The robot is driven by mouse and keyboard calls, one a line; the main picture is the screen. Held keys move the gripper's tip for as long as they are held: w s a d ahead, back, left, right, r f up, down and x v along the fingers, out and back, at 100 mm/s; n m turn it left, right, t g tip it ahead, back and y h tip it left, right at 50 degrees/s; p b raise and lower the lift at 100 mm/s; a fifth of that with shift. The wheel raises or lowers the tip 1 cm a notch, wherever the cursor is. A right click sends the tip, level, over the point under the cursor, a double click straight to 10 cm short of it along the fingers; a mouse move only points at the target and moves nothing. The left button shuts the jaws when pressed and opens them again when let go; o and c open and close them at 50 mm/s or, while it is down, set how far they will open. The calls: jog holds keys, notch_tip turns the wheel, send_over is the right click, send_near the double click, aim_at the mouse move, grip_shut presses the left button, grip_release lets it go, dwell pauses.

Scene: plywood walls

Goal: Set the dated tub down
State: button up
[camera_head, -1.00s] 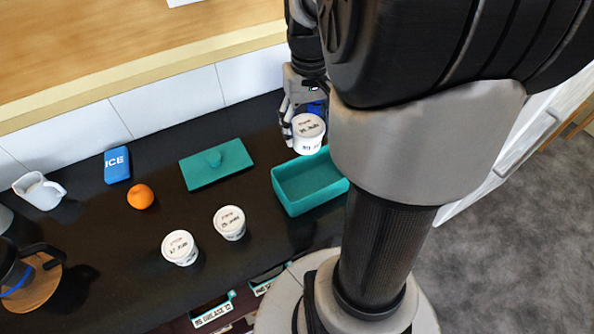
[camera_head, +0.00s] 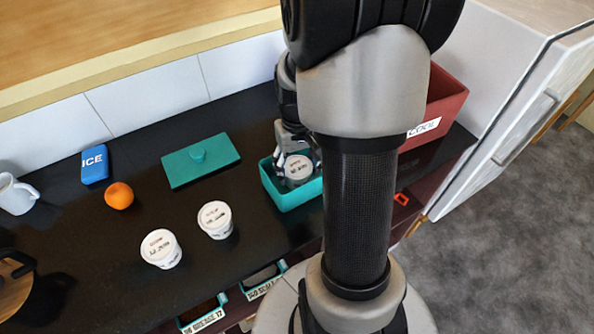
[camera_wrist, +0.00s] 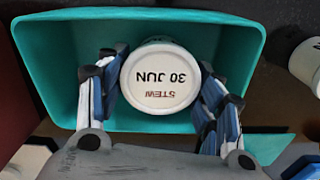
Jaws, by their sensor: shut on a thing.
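The dated tub (camera_head: 298,169) is white, and its lid reads "STEW 30 JUN" in the wrist view (camera_wrist: 161,75). My gripper (camera_head: 297,158) is shut on it, with one finger on each side of the lid in the wrist view (camera_wrist: 160,92). The tub is over or inside the open teal box (camera_head: 296,197), whose rim surrounds it in the wrist view (camera_wrist: 60,30). I cannot tell whether the tub's base touches the box floor. Part of the box is hidden by my arm.
Two more white tubs (camera_head: 161,249) (camera_head: 215,220) stand on the black counter (camera_head: 110,222). A teal lid (camera_head: 201,161), a blue ICE pack (camera_head: 95,164) and an orange (camera_head: 119,196) lie left. A red container (camera_head: 446,102) marked "COOL" is behind my arm at right.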

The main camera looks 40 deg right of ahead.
jog(key=shift+f, duration=0.45)
jog(key=shift+f, duration=0.15)
jog(key=o, duration=1.2)
